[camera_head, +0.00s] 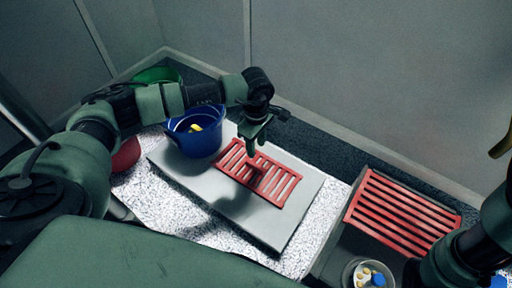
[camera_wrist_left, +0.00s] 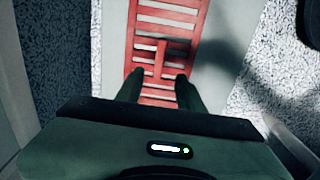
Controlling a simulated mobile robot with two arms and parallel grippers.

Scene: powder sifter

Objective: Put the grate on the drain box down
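A red slatted grate (camera_head: 285,187) with a raised handle lies on a grey slab (camera_head: 185,172). It also shows in the left wrist view (camera_wrist_left: 170,18), with its T-shaped handle (camera_wrist_left: 160,54) near the fingers. My left gripper (camera_head: 252,150) is over the far side of this grate, pointing down. In the left wrist view its two fingers (camera_wrist_left: 156,78) are apart, with the handle's stem between or just beyond them; I cannot tell whether they touch it. A second red slatted piece (camera_head: 400,217) lies at the right over a dark box. My right gripper does not show.
A green container (camera_head: 157,75) and a red round object (camera_head: 126,155) are at the left. A bowl of small pieces (camera_head: 368,276) is at the lower right. Walls close off the back.

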